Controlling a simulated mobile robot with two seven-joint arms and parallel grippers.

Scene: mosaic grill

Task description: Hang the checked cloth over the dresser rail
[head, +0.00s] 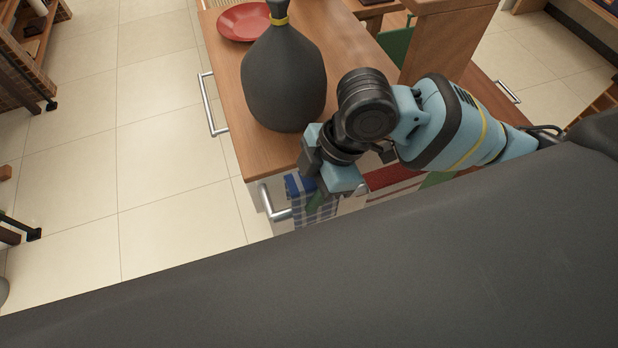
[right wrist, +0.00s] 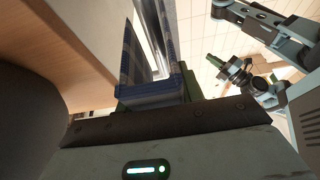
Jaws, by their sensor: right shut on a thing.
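The blue-and-white checked cloth (head: 299,188) hangs from my right gripper (head: 322,200), which is shut on it at the near front corner of the dresser (head: 240,128). A metal rail (head: 270,206) on the dresser's side is just left of the cloth. In the right wrist view the cloth (right wrist: 150,95) is bunched between the green fingers, with strips running away on both sides of a bright metal bar (right wrist: 150,38). I cannot tell whether the cloth lies over the rail. What seems to be my left gripper (right wrist: 226,64) shows small in the right wrist view, apart from the cloth.
A large dark vase (head: 284,82) stands on the dresser top close to my right wrist. A red plate (head: 242,22) lies behind it. Tiled floor (head: 165,150) left of the dresser is clear.

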